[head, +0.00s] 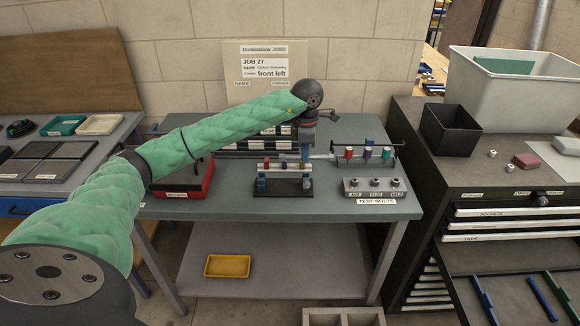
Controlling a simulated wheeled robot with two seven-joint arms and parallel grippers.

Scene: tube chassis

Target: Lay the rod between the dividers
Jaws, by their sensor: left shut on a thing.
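My left gripper (305,136), at the end of the green-sleeved arm, points down over the back middle of the grey-green workbench. It is shut on what looks like the pale rod (324,157), which shows as a thin light bar to the right of the fingers. The fingertips and most of the grip are small and partly hidden. The dividers cannot be made out clearly. My right gripper is not in view.
A rack with red, purple and teal pieces (368,153) stands to the right, behind a grey test-bolt block (374,188). A red bin (190,181) is at left. A labelled dark rack (262,144) stands behind the arm.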

